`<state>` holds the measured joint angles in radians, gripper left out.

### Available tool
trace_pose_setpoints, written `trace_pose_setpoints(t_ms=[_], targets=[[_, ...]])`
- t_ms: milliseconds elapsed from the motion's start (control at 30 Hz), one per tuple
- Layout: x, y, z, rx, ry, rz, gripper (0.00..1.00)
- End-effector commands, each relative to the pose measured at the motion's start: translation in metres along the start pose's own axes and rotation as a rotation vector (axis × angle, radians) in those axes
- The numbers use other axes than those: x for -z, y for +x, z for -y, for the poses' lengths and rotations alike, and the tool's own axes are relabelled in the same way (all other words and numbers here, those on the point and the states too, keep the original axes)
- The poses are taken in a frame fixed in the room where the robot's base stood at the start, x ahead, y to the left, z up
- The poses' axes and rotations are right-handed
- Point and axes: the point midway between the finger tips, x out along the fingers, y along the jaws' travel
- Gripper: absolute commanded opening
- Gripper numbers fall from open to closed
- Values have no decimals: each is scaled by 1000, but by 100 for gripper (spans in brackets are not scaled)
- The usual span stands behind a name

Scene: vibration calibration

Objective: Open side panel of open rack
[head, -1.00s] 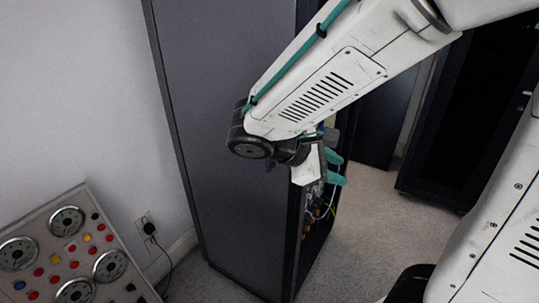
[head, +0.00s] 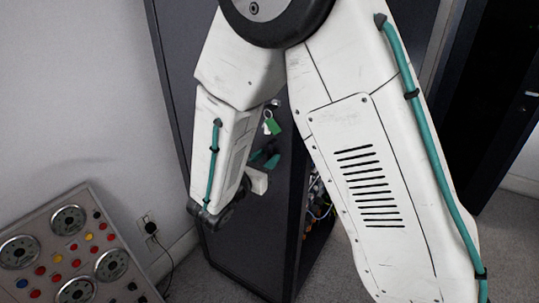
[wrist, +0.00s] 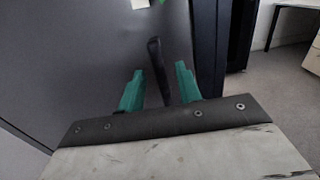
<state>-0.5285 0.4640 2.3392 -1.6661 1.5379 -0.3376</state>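The rack's dark grey side panel (head: 176,75) stands upright and looks closed, partly hidden behind my arm. It also fills the left of the wrist view (wrist: 75,60). A thin black handle (wrist: 157,62) sticks out from the panel in the wrist view. My gripper (head: 265,158) is close to the panel, its teal fingers partly hidden in the head view. In the wrist view my gripper (wrist: 158,72) is open, with one finger on each side of the handle and gaps showing. I cannot tell whether the handle is fully between the fingertips in depth.
A key with a green tag (head: 272,126) hangs on the panel above my gripper. Coloured wires (head: 318,205) show in the rack's open side. A control panel with dials (head: 72,250) stands at lower left, a wall socket (head: 148,226) behind it. A dark cabinet (head: 490,90) is at right.

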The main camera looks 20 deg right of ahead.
Motion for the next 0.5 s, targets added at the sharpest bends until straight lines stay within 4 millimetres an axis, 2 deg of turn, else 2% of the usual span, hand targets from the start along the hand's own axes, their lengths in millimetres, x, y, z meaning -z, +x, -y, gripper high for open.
trace_pose_setpoints(t_ms=[100, 200, 467, 500], targets=[[0, 15, 0, 3, 1, 0, 34], [0, 21, 0, 3, 1, 0, 34], [0, 24, 0, 2, 1, 0, 34], [0, 23, 0, 2, 1, 0, 31]])
